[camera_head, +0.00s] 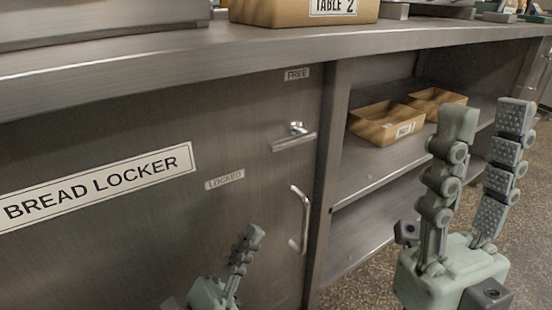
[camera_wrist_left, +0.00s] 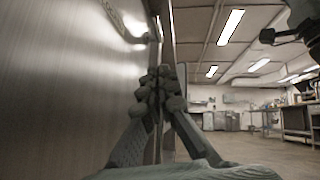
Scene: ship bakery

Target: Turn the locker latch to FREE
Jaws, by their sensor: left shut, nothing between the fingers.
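The locker latch (camera_head: 293,141) is a metal lever on a round pivot near the right edge of the steel locker door (camera_head: 120,120). Its bar lies nearly level, tilted slightly up to the right. The FREE label (camera_head: 296,74) is above it, and the LOCKED label (camera_head: 225,180) is to its lower left. My left gripper (camera_head: 252,234) is shut and empty, lower left of the latch and apart from it. Its closed fingers also show in the left wrist view (camera_wrist_left: 160,76), alongside the door face. My right gripper (camera_head: 487,112) is open and empty, in front of the shelves at right.
A vertical door handle (camera_head: 304,220) is fixed below the latch. Metal fittings at the top left of the left wrist view are too partial to name. Open shelves with cardboard trays (camera_head: 385,125) stand right of the door. A counter (camera_head: 180,47) overhangs above.

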